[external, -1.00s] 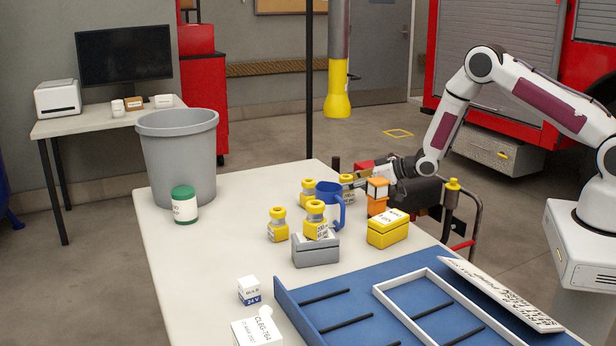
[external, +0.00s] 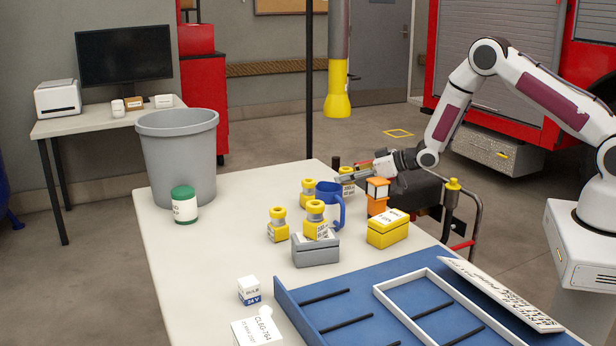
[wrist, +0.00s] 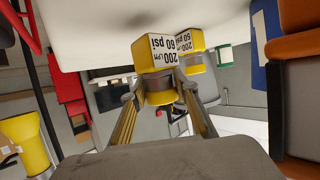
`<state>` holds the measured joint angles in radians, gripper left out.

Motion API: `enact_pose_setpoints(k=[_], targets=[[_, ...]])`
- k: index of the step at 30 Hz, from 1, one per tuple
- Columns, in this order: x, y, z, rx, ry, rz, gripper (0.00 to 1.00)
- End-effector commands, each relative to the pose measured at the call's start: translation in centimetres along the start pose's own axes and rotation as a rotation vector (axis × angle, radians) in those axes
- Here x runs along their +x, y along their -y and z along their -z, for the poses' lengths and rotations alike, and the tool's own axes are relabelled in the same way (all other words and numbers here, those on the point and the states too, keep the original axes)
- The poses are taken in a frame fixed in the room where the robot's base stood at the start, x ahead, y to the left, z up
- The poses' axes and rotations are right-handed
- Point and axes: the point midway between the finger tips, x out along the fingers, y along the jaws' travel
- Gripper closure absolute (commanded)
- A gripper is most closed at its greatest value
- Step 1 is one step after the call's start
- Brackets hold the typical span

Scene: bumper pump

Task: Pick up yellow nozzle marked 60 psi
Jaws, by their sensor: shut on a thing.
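The yellow nozzle marked 60 psi (wrist: 154,50) has a white label reading "200 LPM 60 psi" in the wrist view. My gripper (wrist: 160,95) is shut on it, with one finger on each side of its grey and yellow neck. Whether the held nozzle clears the table is hard to tell.
An orange item (external: 377,205) and a yellow box (external: 388,235) are nearer the camera. Another nozzle (external: 316,228) sits on a grey box (external: 316,252). The table's left middle is clear.

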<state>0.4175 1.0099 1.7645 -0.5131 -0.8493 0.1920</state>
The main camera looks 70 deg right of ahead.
Motion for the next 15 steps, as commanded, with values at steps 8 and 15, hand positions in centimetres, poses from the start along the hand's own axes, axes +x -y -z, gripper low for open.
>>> enact_pose_setpoints(k=[8,15], targets=[[-1.4,0.0,3.4,-0.002,-0.003,0.0,0.99],[-2.4,0.0,5.8,-0.001,-0.001,0.0,0.99]])
